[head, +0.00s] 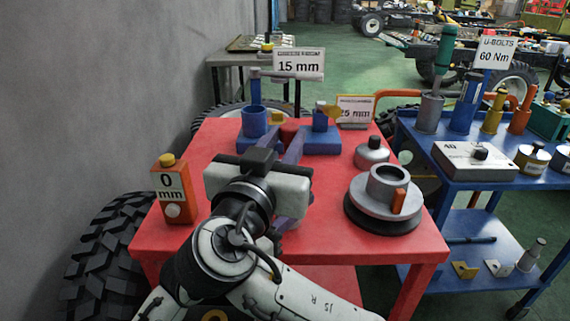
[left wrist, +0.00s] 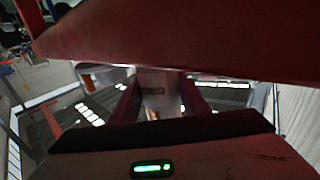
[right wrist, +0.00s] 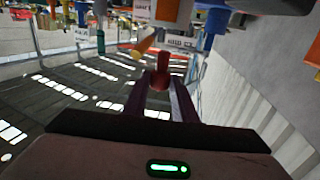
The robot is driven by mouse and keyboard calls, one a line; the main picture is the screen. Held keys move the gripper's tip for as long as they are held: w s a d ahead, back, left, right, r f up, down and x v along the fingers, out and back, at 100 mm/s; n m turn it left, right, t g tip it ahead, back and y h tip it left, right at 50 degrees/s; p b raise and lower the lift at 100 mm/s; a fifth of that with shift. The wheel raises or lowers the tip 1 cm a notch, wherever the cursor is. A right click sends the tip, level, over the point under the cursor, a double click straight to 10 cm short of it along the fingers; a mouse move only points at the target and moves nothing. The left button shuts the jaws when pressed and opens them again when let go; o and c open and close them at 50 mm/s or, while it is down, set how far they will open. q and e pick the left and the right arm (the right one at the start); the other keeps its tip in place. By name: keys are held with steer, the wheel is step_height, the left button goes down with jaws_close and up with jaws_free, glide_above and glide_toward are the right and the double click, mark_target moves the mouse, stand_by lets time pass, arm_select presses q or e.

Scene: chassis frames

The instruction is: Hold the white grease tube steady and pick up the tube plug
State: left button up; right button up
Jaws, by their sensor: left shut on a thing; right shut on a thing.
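In the left wrist view my left gripper (left wrist: 160,84) is shut on the white grease tube (left wrist: 161,98), which has dark lettering and sits between the two fingers. In the right wrist view my right gripper (right wrist: 160,84) is shut on the tube plug (right wrist: 161,66), a small dark red piece between the fingertips. In the head view my right gripper (head: 284,142) reaches away over the red table, seen from behind. Its body and arm cover the middle of the table.
On the red table (head: 335,245) stand an orange 0 mm block (head: 172,190), a grey flanged part (head: 385,205), a metal canister (head: 371,153) and blue holders (head: 254,122) at the back. A blue cart (head: 470,172) is at the right, a grey wall at the left.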

arm_select(q)
steer(key=o, duration=1.3)
arm_select(e)
step_height(320, 180, up, 4)
steer(key=shift+f, duration=0.1)
arm_select(q)
steer(key=shift+s, duration=0.1)
